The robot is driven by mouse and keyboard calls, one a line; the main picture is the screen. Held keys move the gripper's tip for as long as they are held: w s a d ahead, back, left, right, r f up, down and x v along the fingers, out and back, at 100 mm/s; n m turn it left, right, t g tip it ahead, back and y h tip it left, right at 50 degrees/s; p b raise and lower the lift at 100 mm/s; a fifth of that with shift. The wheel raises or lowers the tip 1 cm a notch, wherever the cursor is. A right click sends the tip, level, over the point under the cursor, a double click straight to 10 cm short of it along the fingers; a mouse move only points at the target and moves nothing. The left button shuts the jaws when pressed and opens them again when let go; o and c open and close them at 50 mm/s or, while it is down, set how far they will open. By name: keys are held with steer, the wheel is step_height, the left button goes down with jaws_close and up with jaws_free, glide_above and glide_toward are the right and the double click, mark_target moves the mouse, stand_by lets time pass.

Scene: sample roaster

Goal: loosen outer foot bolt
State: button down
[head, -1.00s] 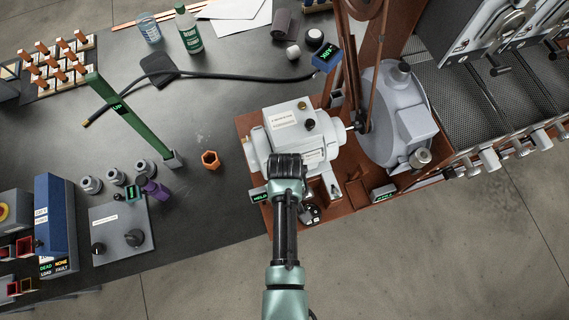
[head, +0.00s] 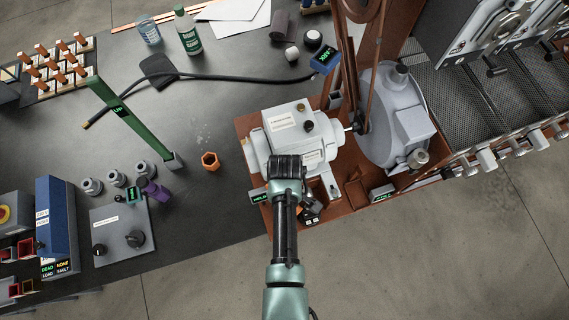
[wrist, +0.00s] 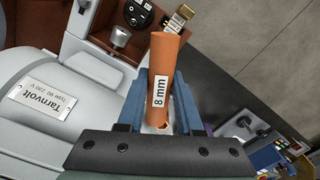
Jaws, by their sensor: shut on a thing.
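My gripper (wrist: 166,102) is shut on an orange tube-shaped tool (wrist: 163,62) labelled "8 mm". The tool stands between the blue fingers in the wrist view, its open end near them. In the head view my gripper (head: 287,166) is over the front edge of the grey motor (head: 297,122), and the held tool is hidden under my arm. The motor body (wrist: 62,105), marked "Tarnvolt", fills the left of the wrist view. It sits on a red-brown base plate (head: 246,128). I cannot clearly make out the outer foot bolt; the tool and gripper cover that area.
An orange hexagonal ring (head: 210,161) lies on the dark bench (head: 230,210). A green post (head: 135,125) stands left of it. The belt housing (head: 390,115) is right of the motor. A silver cylinder (wrist: 121,38) rises from the plate. Bare floor lies in front.

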steer(key=n, duration=0.4)
steer(key=shift+w+p, duration=0.1)
steer(key=shift+p, duration=0.25)
steer(key=shift+n, duration=0.4)
steer(key=n, duration=0.3)
steer(key=shift+p, duration=0.3)
steer(key=shift+n, duration=0.8)
steer(key=shift+w+n+p, duration=0.1)
steer(key=shift+n+p, duration=0.2)
steer(key=shift+n, duration=0.9)
